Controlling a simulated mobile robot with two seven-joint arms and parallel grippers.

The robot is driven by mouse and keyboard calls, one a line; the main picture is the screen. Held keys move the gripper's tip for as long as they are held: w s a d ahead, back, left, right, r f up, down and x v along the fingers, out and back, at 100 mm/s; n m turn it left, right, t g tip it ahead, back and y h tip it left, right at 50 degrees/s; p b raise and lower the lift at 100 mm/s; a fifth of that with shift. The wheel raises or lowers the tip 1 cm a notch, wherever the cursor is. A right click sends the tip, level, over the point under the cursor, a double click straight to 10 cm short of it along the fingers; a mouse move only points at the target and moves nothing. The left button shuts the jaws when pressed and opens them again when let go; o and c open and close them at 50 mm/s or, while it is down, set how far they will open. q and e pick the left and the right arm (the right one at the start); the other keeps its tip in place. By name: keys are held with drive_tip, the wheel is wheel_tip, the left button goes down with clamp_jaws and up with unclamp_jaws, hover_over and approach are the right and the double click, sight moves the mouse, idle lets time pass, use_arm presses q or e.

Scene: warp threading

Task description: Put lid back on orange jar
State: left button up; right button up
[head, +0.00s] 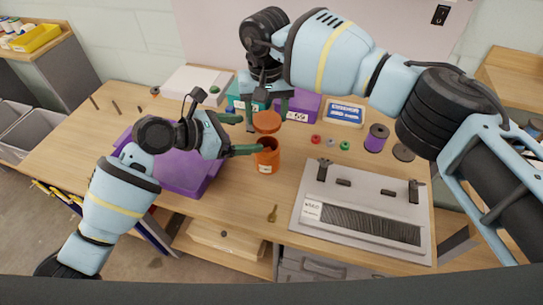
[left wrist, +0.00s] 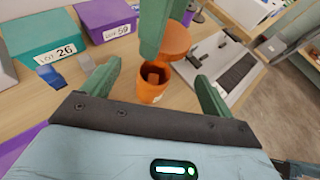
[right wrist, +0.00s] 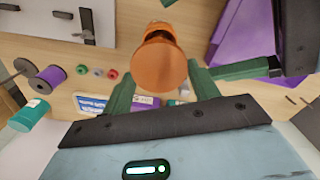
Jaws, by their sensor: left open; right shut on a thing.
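The orange jar (head: 268,160) stands upright and open on the table; in the left wrist view the jar (left wrist: 150,92) has something tan inside. Its orange lid (head: 266,121) is held by my right gripper (head: 267,112) above the jar, apart from it. The lid also shows in the left wrist view (left wrist: 176,42) and large in the right wrist view (right wrist: 159,66), where it hides much of the jar. My left gripper (head: 246,135) is open, its fingers beside the jar on the left, with the jar between them in its wrist view.
A purple bin (head: 190,178) is left of the jar. A teal box (head: 236,101) and a purple box (head: 304,107) stand behind it. A grey board (head: 362,205) with a dark comb strip lies at right, with a purple spool (head: 376,138) beyond. A small brass tool (head: 272,213) lies in front.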

drive_tip(key=shift+a, duration=0.1)
use_arm(q)
approach(267, 156)
drive_tip(key=w+f, duration=0.1)
drive_tip(key=w+d+f, duration=0.2)
drive_tip(key=w, duration=0.1)
drive_tip(key=shift+f, duration=0.4)
drive_tip(key=shift+x, duration=3.85)
drive_tip(key=shift+c, duration=0.3)
drive_tip(key=shift+a, duration=0.1)
drive_tip(key=c, duration=1.4)
use_arm(e)
drive_tip(key=shift+f, duration=2.5)
drive_tip(key=shift+f, duration=0.9)
